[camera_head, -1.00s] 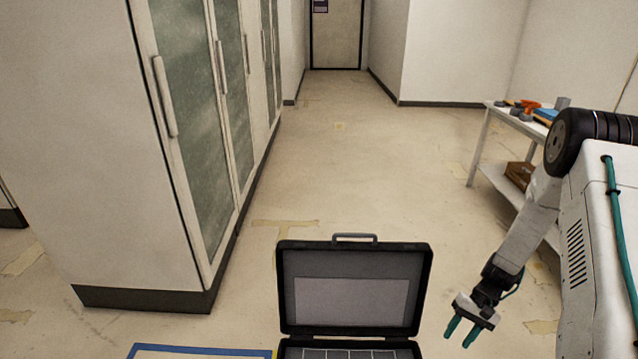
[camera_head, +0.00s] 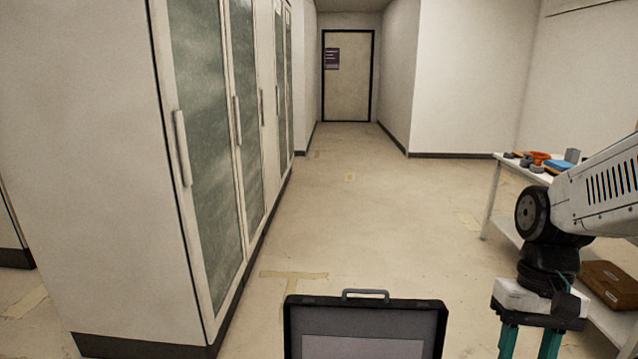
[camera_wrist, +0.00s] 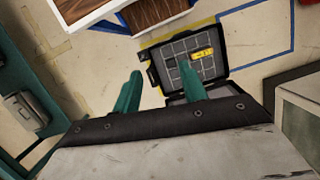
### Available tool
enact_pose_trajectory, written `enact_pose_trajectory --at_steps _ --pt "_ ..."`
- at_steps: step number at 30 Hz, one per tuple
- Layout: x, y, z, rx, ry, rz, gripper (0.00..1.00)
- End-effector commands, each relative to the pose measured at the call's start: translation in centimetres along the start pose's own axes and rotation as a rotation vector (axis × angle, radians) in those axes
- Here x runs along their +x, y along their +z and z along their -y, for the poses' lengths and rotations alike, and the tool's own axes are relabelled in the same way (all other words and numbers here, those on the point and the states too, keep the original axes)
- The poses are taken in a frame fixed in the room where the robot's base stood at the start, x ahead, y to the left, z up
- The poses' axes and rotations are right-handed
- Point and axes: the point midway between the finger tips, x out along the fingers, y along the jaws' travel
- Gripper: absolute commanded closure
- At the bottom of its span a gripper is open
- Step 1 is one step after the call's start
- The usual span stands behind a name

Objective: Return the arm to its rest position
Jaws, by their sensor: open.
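My gripper (camera_head: 530,342) is at the lower right of the head view, pointing down, with its two teal fingers apart. My arm is folded, with its black joint and white link above the gripper. In the wrist view my gripper (camera_wrist: 160,85) shows two teal fingers spread with nothing between them. An open black case (camera_wrist: 222,82) with a compartmented grey inside lies on the floor beyond the fingers. A yellow item (camera_wrist: 203,53) sits in it. In the head view only the raised lid of the case (camera_head: 365,320) shows, left of my gripper.
A tall white cabinet (camera_head: 95,150) with glass doors stands at the left. A white table (camera_head: 490,205) with several small items is at the right, with a brown box (camera_head: 612,285) on its lower shelf. The floor (camera_head: 345,220) toward the far door (camera_head: 348,80) is clear.

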Motion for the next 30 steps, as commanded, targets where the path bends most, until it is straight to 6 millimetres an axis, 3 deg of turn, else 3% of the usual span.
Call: enact_pose_trajectory --at_steps 1,6,12,18,30 --pt "-0.7 1.6 0.3 -0.016 0.014 -0.035 0.58" --pt "-2.1 5.8 0.8 -0.074 0.056 -0.144 0.58" --pt "-3.6 8.8 1.5 -0.139 0.069 -0.295 0.58" --pt "-4.9 10.0 2.1 -0.176 0.065 -0.383 0.58" --pt "-5.0 10.0 2.2 -0.185 0.065 -0.387 0.58"
